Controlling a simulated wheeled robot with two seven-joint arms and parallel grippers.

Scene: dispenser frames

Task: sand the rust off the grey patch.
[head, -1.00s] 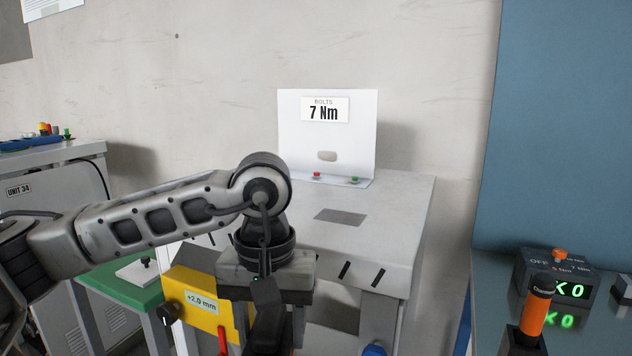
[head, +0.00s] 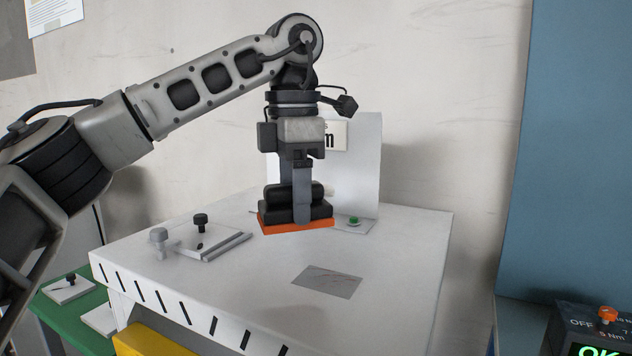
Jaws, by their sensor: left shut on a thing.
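The grey patch (head: 328,281) is a flat, dull rectangle on the white bench top, with a few thin marks on it. I cannot make out clear rust at this size. My left gripper (head: 302,204) points down and is shut on a black sanding block with an orange base (head: 272,224). The block is up and behind the patch in the picture, apart from it, and appears held above the bench top. My right gripper is not in view.
A metal fixture with knobs (head: 200,240) sits on the bench (head: 400,240) left of the patch. A white upright panel (head: 365,165) with a green button (head: 354,220) stands behind. A dark control box (head: 590,330) is at lower right. The bench right of the patch is clear.

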